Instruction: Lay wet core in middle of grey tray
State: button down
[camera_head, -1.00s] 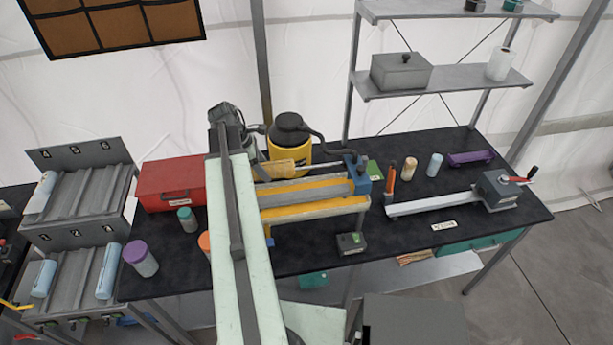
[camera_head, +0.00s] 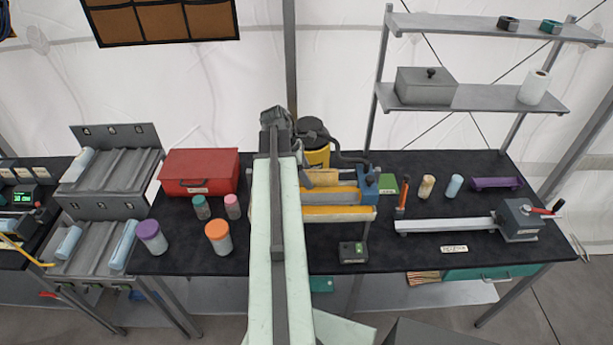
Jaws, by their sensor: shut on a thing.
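My gripper (camera_head: 276,120) is at the far end of my pale arm, over the middle of the black bench, left of the yellow machine. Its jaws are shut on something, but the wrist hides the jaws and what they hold. Pale blue cylinders lie in the grey grooved racks (camera_head: 116,180) at the left; I cannot tell whether any of them is wet. A long, narrow light grey channel (camera_head: 445,225) lies empty at the right, ending at a grey clamp block (camera_head: 522,217). I cannot tell which grey piece is the grey tray.
Jars with purple (camera_head: 151,235), orange (camera_head: 218,236), teal (camera_head: 201,206) and pink (camera_head: 232,205) lids stand near a red box (camera_head: 198,172).

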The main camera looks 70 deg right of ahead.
jog(key=shift+w+d+r+y, duration=0.1)
jog(key=shift+w+d+y, duration=0.05)
jog(key=shift+w+y, duration=0.15)
jog(key=shift+s, duration=0.1)
notch_tip(320, 180, down, 8)
jog(key=b, duration=0.8)
jog(key=shift+f, duration=0.2)
jog(key=shift+f+b, duration=0.3)
jog(key=shift+b, duration=0.15)
jog(key=shift+c, duration=2.3)
grip_release()
jog(key=shift+r, duration=0.1)
jog(key=p+v, duration=0.7)
jog(key=v, duration=0.1)
jog(key=shift+p, duration=0.3)
